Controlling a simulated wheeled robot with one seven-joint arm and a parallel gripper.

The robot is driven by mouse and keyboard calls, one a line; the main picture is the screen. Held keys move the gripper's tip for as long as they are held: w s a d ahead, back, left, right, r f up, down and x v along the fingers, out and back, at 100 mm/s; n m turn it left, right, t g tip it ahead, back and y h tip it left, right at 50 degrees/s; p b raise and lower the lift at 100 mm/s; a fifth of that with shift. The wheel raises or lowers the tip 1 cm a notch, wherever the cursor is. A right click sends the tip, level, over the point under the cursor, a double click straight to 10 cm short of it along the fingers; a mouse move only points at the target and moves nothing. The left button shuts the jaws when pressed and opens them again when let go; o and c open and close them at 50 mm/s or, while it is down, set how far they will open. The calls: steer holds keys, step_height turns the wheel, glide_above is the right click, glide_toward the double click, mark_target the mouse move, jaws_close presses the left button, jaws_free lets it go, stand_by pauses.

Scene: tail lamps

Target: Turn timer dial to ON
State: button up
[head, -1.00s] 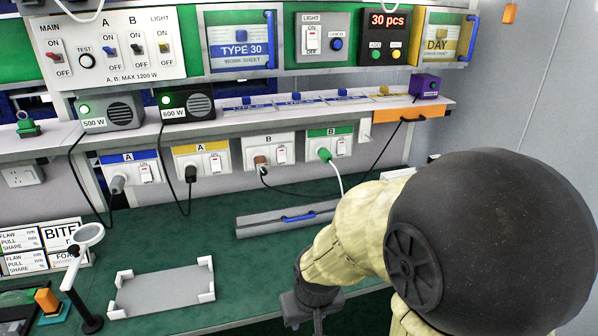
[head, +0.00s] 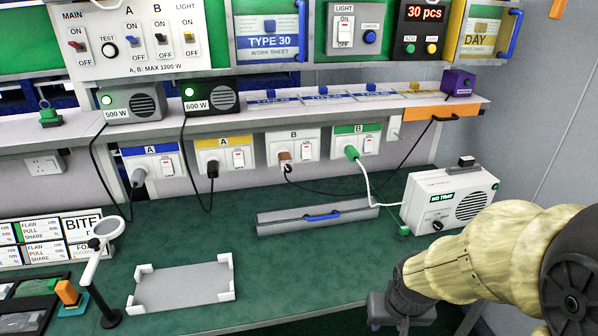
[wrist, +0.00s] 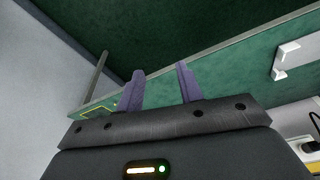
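A white box (head: 452,200) with a green "NO TRAY" label and a round speaker grille stands at the right end of the green bench. A small dark knob (head: 437,226) sits low on its front and may be the timer dial. Its lettering and pointing direction are too small to read. My gripper (wrist: 161,72) shows two purple fingers spread apart with nothing between them in the wrist view. In the head view my arm comes in from the right, and the dark gripper end is at the bottom, in front of the box and apart from it. The fingertips are not clear there.
A grey case with a blue handle (head: 322,216) lies left of the box. A grey tray (head: 184,289) and a magnifier stand (head: 106,235) are further left. Cables hang from the sockets, and a white one reaches the box. The bench centre is mostly clear.

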mark_target(289, 171)
steer(key=shift+o, duration=0.4)
steer(key=shift+o, duration=0.6)
steer(key=shift+w, duration=0.15)
steer(key=w+a+r+t+y, duration=0.1)
steer(key=w+a+t, duration=0.4)
steer(key=w, duration=0.5)
steer(key=w+a+r+t+y, duration=0.1)
steer(key=w+a+t, duration=0.4)
steer(key=w, duration=0.5)
steer(key=w+a+r+n+t+y+b, duration=0.1)
steer(key=w+a+t+y, duration=0.2)
steer(key=w+a, duration=0.6)
steer(key=shift+w+r+t, duration=0.4)
steer(key=shift+w+t, duration=0.35)
steer(key=shift+t, duration=0.15)
steer(key=shift+w, duration=0.1)
steer(key=p+x, duration=0.3)
steer(key=x, duration=1.4)
steer(key=shift+w+f+p, duration=0.1)
steer(key=shift+w+p, duration=0.05)
steer(key=shift+p, duration=0.15)
steer(key=shift+c, duration=0.3)
